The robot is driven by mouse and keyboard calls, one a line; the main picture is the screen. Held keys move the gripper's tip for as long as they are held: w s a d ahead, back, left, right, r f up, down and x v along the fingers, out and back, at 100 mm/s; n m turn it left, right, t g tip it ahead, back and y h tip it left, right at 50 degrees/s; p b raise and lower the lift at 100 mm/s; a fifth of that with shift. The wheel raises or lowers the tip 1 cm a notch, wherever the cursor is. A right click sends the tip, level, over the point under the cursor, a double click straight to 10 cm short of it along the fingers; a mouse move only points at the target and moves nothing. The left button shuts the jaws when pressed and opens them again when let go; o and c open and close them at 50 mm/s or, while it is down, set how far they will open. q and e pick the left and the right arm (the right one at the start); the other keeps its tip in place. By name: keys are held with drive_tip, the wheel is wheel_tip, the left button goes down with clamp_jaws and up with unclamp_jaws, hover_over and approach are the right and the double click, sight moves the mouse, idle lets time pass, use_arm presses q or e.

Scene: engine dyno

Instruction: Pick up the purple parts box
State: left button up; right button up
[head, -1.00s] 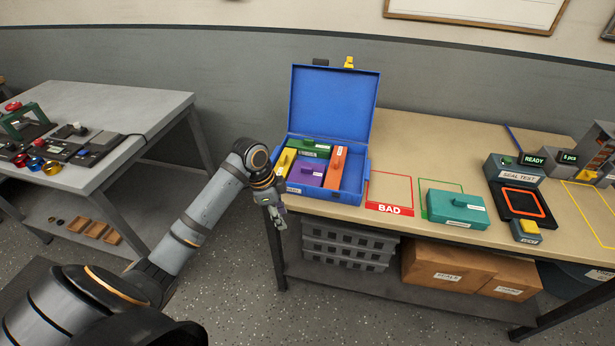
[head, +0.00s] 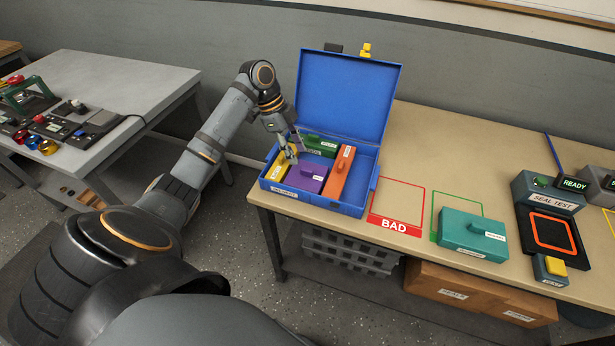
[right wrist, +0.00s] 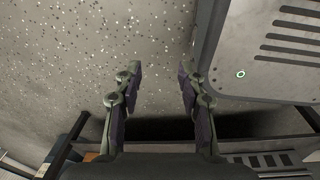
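The purple parts box (head: 306,179) lies in the open blue case (head: 323,204) on the tan workbench. A yellow box (head: 285,162) is on its left, an orange box (head: 340,173) on its right and a green box (head: 318,146) behind it. My left gripper (head: 293,158) is over the left part of the case, beside the yellow box and near the purple box. Its fingers look parted, with nothing seen between them. My right gripper (right wrist: 158,85) shows in the right wrist view, open and empty above the speckled floor.
The case's raised lid (head: 345,95) stands at the back. A red BAD square (head: 396,229) and a teal box (head: 473,234) are to the right, then the seal test station (head: 548,195). A grey table (head: 120,85) stands at the left.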

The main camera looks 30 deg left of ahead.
sight(306, 169)
use_arm(q)
drive_tip(key=x, duration=0.2)
drive_tip(key=shift+w+d+f, duration=0.1)
drive_tip(key=shift+d+f, duration=0.1)
drive_tip(key=shift+f, duration=0.1)
drive_tip(key=p+x, duration=0.1)
drive_tip(key=x, duration=0.2)
drive_tip(key=shift+d+f, duration=0.15)
drive_tip(key=shift+f, duration=0.35)
drive_tip(key=c, duration=0.8)
clamp_jaws()
use_arm(e)
drive_tip(key=w, duration=0.1)
drive_tip(key=w+r, duration=0.1)
drive_tip(key=shift+w+a+r, duration=0.1)
drive_tip(key=shift+w+r, duration=0.05)
drive_tip(key=shift+w, duration=0.2)
